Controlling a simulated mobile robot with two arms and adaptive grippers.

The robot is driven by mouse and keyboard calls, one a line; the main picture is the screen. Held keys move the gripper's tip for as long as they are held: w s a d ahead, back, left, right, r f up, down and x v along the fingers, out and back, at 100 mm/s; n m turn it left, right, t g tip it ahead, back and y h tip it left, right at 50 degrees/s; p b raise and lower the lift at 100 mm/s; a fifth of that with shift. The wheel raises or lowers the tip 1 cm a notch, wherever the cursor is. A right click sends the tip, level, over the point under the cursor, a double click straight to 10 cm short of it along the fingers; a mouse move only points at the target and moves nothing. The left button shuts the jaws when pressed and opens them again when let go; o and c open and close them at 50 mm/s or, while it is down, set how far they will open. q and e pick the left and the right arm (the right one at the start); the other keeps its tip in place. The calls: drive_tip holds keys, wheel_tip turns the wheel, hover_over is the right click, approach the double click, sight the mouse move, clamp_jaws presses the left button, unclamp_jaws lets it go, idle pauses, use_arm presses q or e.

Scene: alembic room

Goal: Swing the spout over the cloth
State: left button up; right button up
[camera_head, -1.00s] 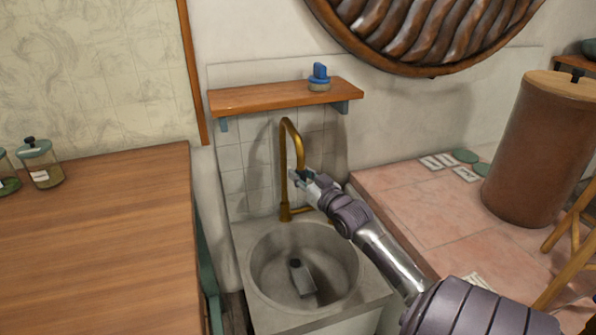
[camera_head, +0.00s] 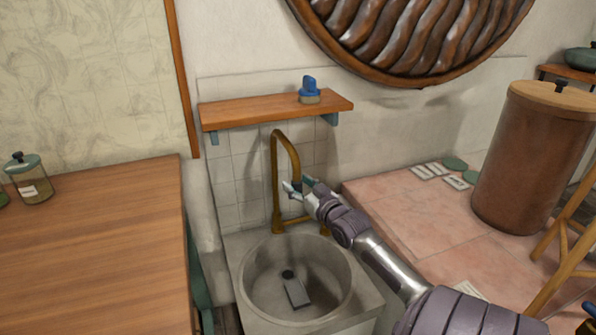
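The brass gooseneck spout (camera_head: 275,185) stands at the back of the round stone sink (camera_head: 252,303), with its tip hanging down toward the front right. A small flat grey piece (camera_head: 298,293) lies in the sink bowl beside the dark drain; it may be the cloth, but I cannot tell for sure. My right gripper (camera_head: 299,187) is at the spout's hanging end, with its fingers apart, one to each side of the tip. I cannot tell whether they touch it. My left gripper is out of view.
A wooden shelf (camera_head: 260,112) with a blue-topped brush (camera_head: 309,90) hangs above the spout. A wooden table (camera_head: 95,255) stands at left. A pink tiled counter (camera_head: 410,220) at right bears a large brown drum (camera_head: 530,165).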

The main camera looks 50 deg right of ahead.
drive_tip(key=shift+a, duration=0.1)
drive_tip(key=shift+s+a+f, duration=0.1)
drive_tip(key=shift+s+a, duration=0.05)
drive_tip(key=shift+s, duration=0.35)
drive_tip(key=v, duration=1.1)
